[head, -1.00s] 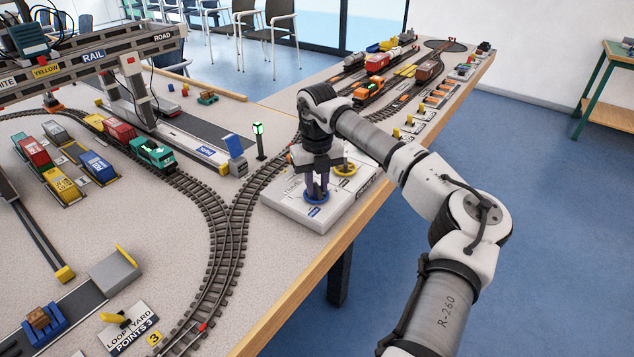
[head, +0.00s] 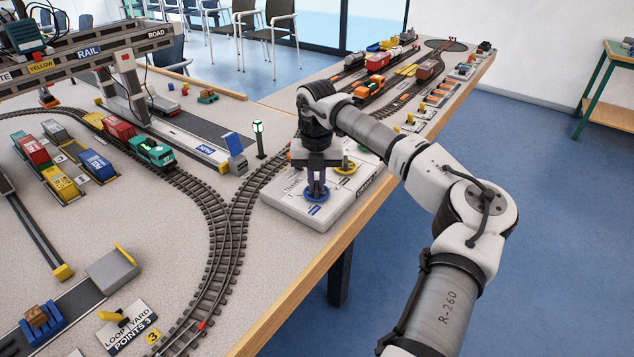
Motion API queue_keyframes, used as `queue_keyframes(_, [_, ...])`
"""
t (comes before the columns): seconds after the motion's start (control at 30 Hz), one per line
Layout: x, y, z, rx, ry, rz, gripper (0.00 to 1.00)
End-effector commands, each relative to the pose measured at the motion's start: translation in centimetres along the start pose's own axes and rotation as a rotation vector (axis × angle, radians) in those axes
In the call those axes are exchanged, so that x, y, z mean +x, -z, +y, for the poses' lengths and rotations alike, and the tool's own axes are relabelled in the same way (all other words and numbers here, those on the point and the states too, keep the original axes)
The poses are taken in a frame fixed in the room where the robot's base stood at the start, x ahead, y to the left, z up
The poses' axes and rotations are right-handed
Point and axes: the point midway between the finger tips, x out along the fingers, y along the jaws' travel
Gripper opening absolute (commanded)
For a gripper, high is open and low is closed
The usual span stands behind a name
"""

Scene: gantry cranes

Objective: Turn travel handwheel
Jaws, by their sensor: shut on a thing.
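A blue handwheel (head: 317,194) sits on a pale control box (head: 290,207) near the table's right edge. The label beside it is partly covered, and I read only part of it, like "TRAVEL". My gripper (head: 318,184) points straight down over the blue wheel, its fingers closed at the wheel's hub. The fingers hide the middle of the wheel. A yellow handwheel (head: 345,167) stands on the same box, behind and to the right, apart from my gripper. The gantry crane (head: 88,52) spans the tracks at the upper left.
A track (head: 230,230) curves past the box's left side. A green signal (head: 258,138) and a blue-faced panel (head: 235,150) stand behind the box. The table's wooden edge (head: 310,265) runs close on the right, with open floor beyond.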

Motion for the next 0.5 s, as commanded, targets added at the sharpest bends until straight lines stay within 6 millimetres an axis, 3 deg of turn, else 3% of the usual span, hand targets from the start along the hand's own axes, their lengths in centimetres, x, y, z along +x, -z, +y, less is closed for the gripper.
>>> queue_keyframes(0.5, [-0.04,-0.17,0.20,0.487,-0.001,-0.005,0.00])
